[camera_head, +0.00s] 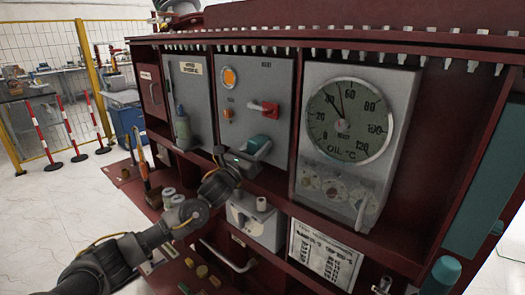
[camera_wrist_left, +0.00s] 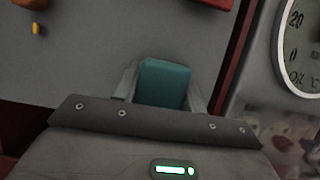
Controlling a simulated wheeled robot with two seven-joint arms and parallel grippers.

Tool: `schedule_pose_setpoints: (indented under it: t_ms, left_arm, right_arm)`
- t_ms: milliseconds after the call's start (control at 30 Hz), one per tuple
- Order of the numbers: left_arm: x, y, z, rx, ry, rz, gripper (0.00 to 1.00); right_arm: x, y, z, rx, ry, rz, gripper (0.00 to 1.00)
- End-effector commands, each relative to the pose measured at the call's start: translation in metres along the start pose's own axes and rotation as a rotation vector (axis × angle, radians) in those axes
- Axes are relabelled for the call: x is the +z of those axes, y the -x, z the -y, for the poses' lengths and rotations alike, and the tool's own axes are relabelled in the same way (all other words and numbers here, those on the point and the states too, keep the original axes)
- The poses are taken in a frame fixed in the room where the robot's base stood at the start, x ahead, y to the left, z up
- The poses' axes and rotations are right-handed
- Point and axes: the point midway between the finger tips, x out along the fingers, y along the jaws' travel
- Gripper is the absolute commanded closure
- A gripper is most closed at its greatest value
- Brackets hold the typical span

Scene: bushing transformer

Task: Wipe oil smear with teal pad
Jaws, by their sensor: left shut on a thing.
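The teal pad (camera_head: 258,143) is in front of the lower part of the grey cabinet panel with the red switch. My left gripper (camera_head: 248,154) is shut on the pad. In the left wrist view the pad (camera_wrist_left: 163,83) sits between the two fingers, its far end facing the grey panel. I cannot tell whether the pad touches the panel. I cannot pick out an oil smear in either view; the gripper and pad hide part of the panel. My right gripper is not in view.
The red switch (camera_head: 264,108) and orange lamp (camera_head: 229,77) are above the pad. The oil gauge (camera_head: 349,120) is to the right. A grey box (camera_head: 254,221) is below my gripper.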

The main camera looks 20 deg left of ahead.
Motion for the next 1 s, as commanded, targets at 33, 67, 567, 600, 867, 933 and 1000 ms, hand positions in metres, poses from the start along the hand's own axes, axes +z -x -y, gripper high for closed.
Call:
schedule_pose_setpoints:
  t_ms: [33, 67, 567, 600, 867, 933, 1000]
  left_arm:
    - [0.0, 0.0, -0.001, 0.001, 0.0, -0.001, 0.78]
    - [0.0, 0.0, -0.001, 0.001, 0.0, -0.001, 0.78]
    - [-0.002, -0.001, -0.034, 0.003, -0.002, 0.0, 0.78]
    - [-0.002, -0.002, -0.036, 0.003, -0.001, -0.001, 0.78]
    - [-0.002, -0.002, -0.041, 0.003, -0.001, -0.002, 0.78]
    - [-0.002, -0.002, -0.044, 0.003, -0.002, -0.002, 0.78]
    - [-0.002, -0.001, -0.048, 0.003, -0.003, -0.002, 0.78]
  right_arm:
    - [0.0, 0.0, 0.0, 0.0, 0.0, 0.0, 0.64]
    - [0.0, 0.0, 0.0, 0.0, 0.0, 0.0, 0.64]
    - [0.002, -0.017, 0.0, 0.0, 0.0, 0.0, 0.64]
    - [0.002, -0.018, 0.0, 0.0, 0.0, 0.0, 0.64]
    - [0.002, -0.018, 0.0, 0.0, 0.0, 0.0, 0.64]
    - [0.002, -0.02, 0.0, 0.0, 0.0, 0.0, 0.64]
    - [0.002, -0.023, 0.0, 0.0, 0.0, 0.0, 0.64]
